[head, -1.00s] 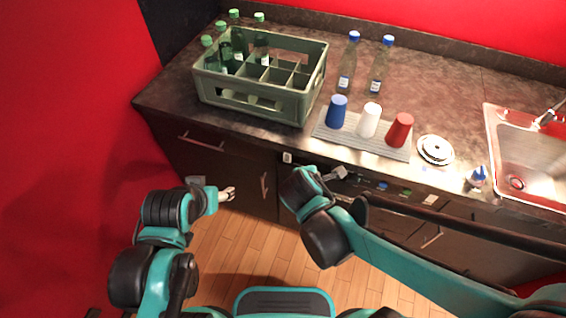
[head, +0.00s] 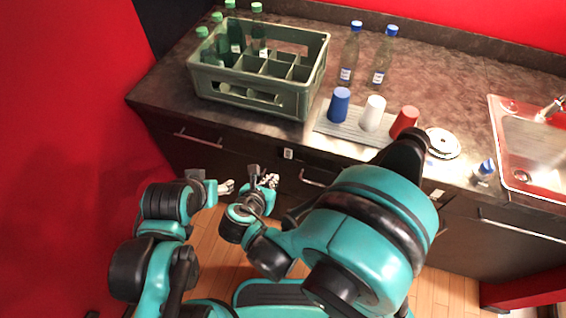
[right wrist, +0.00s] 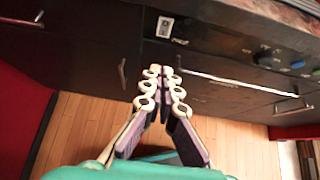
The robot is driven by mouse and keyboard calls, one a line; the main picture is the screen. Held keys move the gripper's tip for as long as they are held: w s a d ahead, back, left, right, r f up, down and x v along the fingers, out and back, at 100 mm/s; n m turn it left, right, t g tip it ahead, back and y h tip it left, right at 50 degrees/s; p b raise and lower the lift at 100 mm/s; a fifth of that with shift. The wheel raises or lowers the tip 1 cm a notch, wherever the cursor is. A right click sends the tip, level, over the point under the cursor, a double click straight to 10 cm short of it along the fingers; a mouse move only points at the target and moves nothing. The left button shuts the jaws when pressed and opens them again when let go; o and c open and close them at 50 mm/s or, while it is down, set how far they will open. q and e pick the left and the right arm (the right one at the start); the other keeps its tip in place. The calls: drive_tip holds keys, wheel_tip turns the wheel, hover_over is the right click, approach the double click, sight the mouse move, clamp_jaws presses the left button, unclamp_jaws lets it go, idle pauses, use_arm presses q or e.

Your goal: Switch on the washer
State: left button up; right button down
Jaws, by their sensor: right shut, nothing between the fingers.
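The washer front is dark and built in below the counter. A small white switch plate (head: 288,153) sits on the dark front under the counter edge; it also shows in the right wrist view (right wrist: 165,27). In that view a panel to its right carries a blue knob (right wrist: 297,64) and a green knob. In the head view my right arm hides most of that panel. My right gripper (head: 268,181) is shut and empty, below and left of the switch plate and apart from it. Its fingertips (right wrist: 161,74) point toward the cabinet front. My left gripper (head: 226,187) is just left of it, its opening unclear.
On the counter stand a green crate (head: 253,96) with bottles, two clear bottles, and blue, white and red cups on a grey mat. A metal disc (head: 442,142), a small bottle (head: 484,170) and a sink (head: 530,150) are at right. Drawer handles project from the dark fronts.

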drive_tip(key=b, duration=0.4)
approach(287, 158)
wheel_tip(287, 158, down, 4)
drive_tip(key=w, duration=0.1)
drive_tip(key=shift+w+d+b, duration=0.15)
drive_tip(key=shift+w+d, duration=0.1)
drive_tip(key=shift+w, duration=0.4)
drive_tip(key=shift+w+d+b, duration=0.1)
drive_tip(key=shift+w+d, duration=0.2)
drive_tip(key=shift+w, duration=0.3)
drive_tip(key=shift+w+d+b, duration=0.15)
drive_tip(key=shift+w+d, duration=0.1)
drive_tip(key=shift+w, duration=0.4)
drive_tip(key=shift+r, duration=0.1)
